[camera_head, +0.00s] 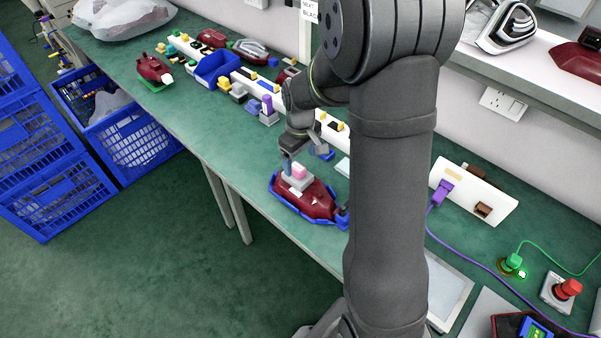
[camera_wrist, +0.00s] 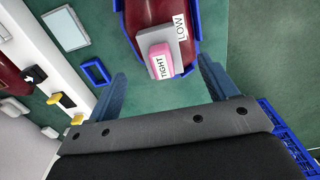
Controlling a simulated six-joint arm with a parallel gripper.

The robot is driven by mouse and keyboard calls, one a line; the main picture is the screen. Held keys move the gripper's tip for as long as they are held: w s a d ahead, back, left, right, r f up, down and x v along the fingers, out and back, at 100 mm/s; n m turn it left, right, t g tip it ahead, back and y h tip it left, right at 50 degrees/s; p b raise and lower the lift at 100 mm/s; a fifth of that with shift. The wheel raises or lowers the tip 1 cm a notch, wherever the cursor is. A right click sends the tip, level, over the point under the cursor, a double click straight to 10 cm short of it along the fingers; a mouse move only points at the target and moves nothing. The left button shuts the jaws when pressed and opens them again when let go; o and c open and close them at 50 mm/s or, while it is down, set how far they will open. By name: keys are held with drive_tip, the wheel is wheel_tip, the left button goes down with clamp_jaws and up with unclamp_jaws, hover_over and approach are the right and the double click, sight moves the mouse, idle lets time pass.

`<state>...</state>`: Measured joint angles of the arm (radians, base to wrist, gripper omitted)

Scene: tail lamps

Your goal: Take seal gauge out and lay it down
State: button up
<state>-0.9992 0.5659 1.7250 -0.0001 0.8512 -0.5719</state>
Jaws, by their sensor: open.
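The seal gauge, by its look a grey block with a pink part (camera_head: 299,172), sits on a dark red tail lamp (camera_head: 315,204) in a blue cradle (camera_head: 284,201). My gripper (camera_head: 303,158) is just above the gauge. In the wrist view its blue fingers (camera_wrist: 162,66) are open, one either side of the pink part with gaps, apparently not touching it.
A white board with a purple plug (camera_head: 443,190), a green plug (camera_head: 513,262) and a red button (camera_head: 567,289) are on the right. Crowded parts and a blue bin (camera_head: 217,67) lie further back. A small blue frame (camera_wrist: 95,72) and a pale plate (camera_wrist: 65,29) lie beside the cradle.

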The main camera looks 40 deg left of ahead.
sight(301, 169)
wheel_tip(301, 169, down, 7)
drive_tip(key=shift+f, duration=0.15)
idle(0.4)
drive_tip(key=c, duration=1.3)
drive_tip(key=shift+o, duration=0.2)
drive_tip(key=shift+r, duration=0.35)
drive_tip(key=shift+r, duration=1.15)
drive_tip(key=shift+r, duration=0.15)
drive_tip(key=shift+r, duration=0.85)
